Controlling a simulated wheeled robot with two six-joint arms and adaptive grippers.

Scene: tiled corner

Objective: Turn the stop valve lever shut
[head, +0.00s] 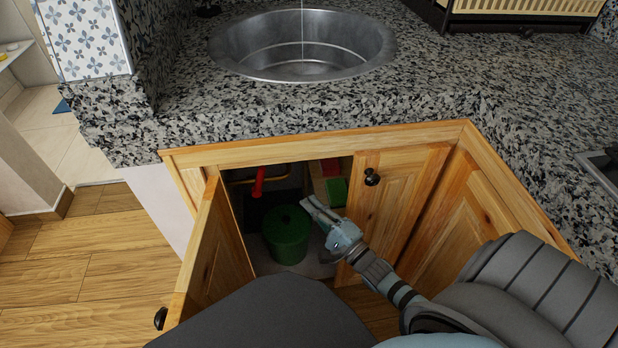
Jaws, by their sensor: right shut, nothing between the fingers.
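The stop valve's red lever (258,181) shows inside the cabinet under the sink, on a yellowish pipe (243,181). It points down and slightly left, in the upper left part of the opening. My right gripper (311,203) reaches into the cabinet opening from the lower right. It is shut and empty, to the right of the lever and below it, apart from it in the picture. My left gripper is not in view.
A green bucket (287,242) stands inside the cabinet, left of my right gripper. A green box (337,191) lies behind the gripper. The left door (213,255) is open; the right door (392,200) borders the opening. A granite counter with a round sink (302,72) is above.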

